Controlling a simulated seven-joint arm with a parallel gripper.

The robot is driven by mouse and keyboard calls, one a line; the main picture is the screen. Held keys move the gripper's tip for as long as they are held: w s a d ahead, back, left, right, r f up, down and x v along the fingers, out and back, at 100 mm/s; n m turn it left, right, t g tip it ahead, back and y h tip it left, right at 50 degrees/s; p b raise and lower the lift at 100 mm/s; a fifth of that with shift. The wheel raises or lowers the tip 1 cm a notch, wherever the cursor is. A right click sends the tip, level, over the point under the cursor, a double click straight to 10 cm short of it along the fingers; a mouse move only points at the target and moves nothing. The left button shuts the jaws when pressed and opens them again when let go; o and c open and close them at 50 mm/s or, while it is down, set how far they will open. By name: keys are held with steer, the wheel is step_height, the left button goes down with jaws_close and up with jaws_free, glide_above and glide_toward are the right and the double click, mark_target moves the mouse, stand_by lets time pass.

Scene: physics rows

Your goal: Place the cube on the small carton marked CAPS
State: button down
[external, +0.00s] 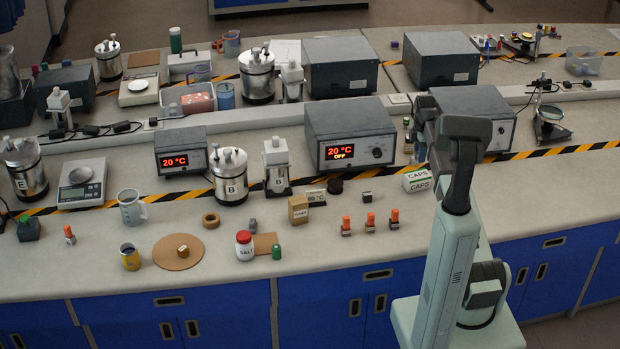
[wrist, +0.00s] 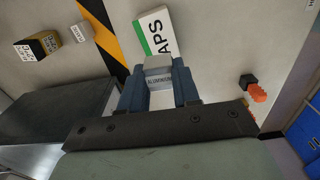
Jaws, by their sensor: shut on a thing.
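In the wrist view my gripper (wrist: 159,84) is shut on a small grey metal cube (wrist: 158,65), whose near face carries dark lettering that looks like ALUMINIUM. The white carton (wrist: 153,30) with a green stripe and the letters APS lies just beyond the cube, partly covered by it. I cannot tell whether cube and carton touch. In the external view the carton marked CAPS (external: 418,181) lies on the bench left of my arm, near the striped tape. The held cube cannot be made out there, and my fingers are unclear beside my wrist.
A grey heater box (external: 349,136) with a 20 °C display stands left of the carton. Several orange-topped items (external: 370,222) and a small dark cube (external: 367,197) stand front left of it. Another grey box (external: 475,112) is behind my arm. The bench's front edge borders blue cabinets (external: 330,305).

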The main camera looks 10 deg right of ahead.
mark_target(418, 174)
steer(key=shift+f, duration=3.1)
steer(key=shift+f, duration=0.1)
steer(key=c, duration=0.8)
jaws_free()
step_height(418, 174, up, 12)
steer(key=shift+r, duration=0.15)
